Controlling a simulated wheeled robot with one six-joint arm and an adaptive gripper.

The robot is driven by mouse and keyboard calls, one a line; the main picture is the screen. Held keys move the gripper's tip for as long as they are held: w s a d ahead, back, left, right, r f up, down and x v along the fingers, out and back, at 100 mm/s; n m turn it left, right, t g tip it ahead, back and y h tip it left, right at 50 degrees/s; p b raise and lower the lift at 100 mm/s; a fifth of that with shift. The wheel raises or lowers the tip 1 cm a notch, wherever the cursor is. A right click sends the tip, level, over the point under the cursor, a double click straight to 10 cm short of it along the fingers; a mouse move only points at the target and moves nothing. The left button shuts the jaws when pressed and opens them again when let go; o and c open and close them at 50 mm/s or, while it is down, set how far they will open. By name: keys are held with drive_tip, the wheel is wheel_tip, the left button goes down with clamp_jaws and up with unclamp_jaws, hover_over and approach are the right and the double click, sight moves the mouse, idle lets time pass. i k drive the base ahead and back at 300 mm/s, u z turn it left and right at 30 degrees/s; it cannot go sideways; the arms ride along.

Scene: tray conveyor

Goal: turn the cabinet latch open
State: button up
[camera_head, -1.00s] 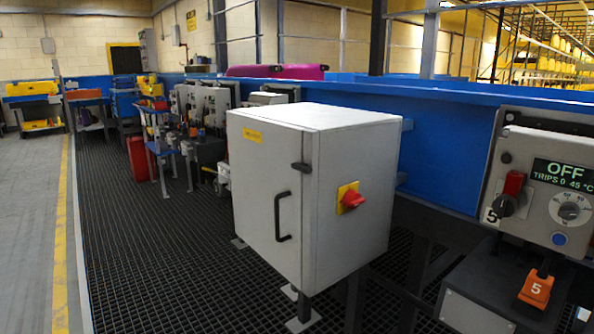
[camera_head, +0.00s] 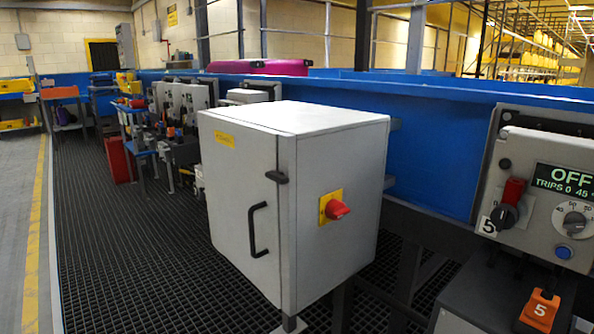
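A light grey cabinet (camera_head: 238,180) stands in the middle of the head view, its door facing left and shut. The dark latch (camera_head: 277,177) sits near the top of the door's right edge, above a black bar handle (camera_head: 258,230). A red rotary switch (camera_head: 337,209) on a yellow plate is on the cabinet's right side face. My gripper does not show in this view, so its state is hidden.
A control box (camera_head: 540,185) with an OFF display and knobs is at the right, above an orange tag marked 5 (camera_head: 540,309). A blue conveyor side (camera_head: 430,150) runs behind the cabinet. Dark grating floor (camera_head: 130,270) is clear to the left.

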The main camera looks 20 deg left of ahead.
sight(280, 177)
drive_tip(key=u, duration=0.05)
drive_tip(key=i, duration=0.15)
drive_tip(key=u, duration=2)
